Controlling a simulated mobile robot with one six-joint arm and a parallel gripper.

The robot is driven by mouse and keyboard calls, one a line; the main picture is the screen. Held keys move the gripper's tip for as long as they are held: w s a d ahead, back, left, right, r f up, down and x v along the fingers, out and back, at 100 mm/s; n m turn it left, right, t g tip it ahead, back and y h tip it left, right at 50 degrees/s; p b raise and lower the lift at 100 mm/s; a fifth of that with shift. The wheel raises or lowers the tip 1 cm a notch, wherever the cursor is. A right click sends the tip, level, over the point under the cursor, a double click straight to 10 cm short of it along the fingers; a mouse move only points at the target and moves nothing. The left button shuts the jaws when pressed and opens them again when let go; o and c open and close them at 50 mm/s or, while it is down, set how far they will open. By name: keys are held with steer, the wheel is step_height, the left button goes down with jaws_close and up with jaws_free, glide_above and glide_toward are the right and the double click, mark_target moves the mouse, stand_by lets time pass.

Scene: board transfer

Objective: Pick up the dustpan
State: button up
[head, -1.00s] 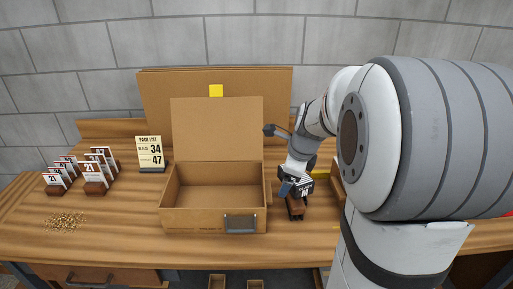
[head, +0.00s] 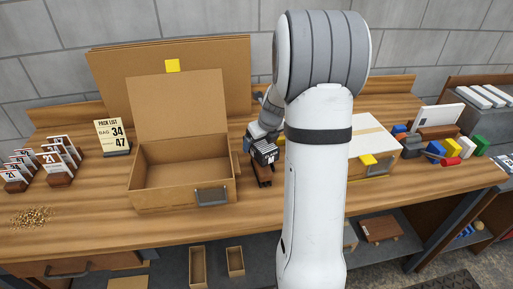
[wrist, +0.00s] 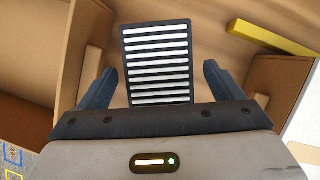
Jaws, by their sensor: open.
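I cannot make out a dustpan for certain in either view. My gripper (head: 262,158) is low over the bench, just right of the open cardboard box (head: 180,195). In the wrist view my gripper (wrist: 158,85) is open, with a dark finger on each side. A dark slab with white stripes (wrist: 157,62) shows between the fingers, with a gap on both sides. What it belongs to is unclear. A small dark-and-brown object (head: 262,182) stands below the gripper in the head view, partly hidden by it. Spilled grains (head: 30,217) lie at the bench's left end.
Card holders (head: 55,165) and a pack-list sign (head: 113,138) stand left of the box. A closed carton (head: 372,145) with yellow tape stands right of my arm. Coloured blocks (head: 450,161) lie farther right. My arm hides part of the bench. Bare bench lies along the front edge.

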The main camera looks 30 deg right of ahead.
steer(key=shift+w+f, duration=0.1)
steer(key=shift+f, duration=0.2)
steer(key=shift+f, duration=0.25)
stand_by(0.4)
steer(key=c, duration=1.1)
